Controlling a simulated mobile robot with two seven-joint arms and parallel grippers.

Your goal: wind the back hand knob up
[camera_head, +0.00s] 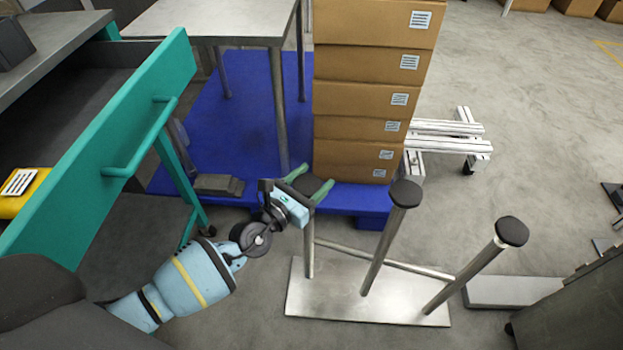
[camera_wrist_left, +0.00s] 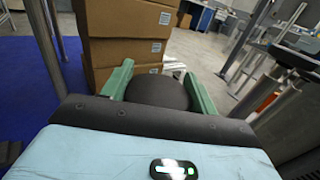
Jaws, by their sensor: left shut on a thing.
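A stand with a flat metal base plate (camera_head: 370,305) carries three metal posts with dark round knobs on top. The leftmost knob (camera_head: 312,184) is between the green fingers of my left gripper (camera_head: 309,183). In the left wrist view the dark knob (camera_wrist_left: 158,92) fills the space between the two green fingers, and the gripper is shut on it. The middle knob (camera_head: 405,193) and the right knob (camera_head: 512,231) stand free, apart from my gripper. The lower part of the held knob is hidden by the gripper. My right gripper is not in view.
A tall stack of cardboard boxes (camera_head: 365,100) stands on a blue pallet (camera_head: 240,120) just behind the held knob. An open teal drawer (camera_head: 120,140) is at the left. A white frame (camera_head: 445,135) lies right of the boxes.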

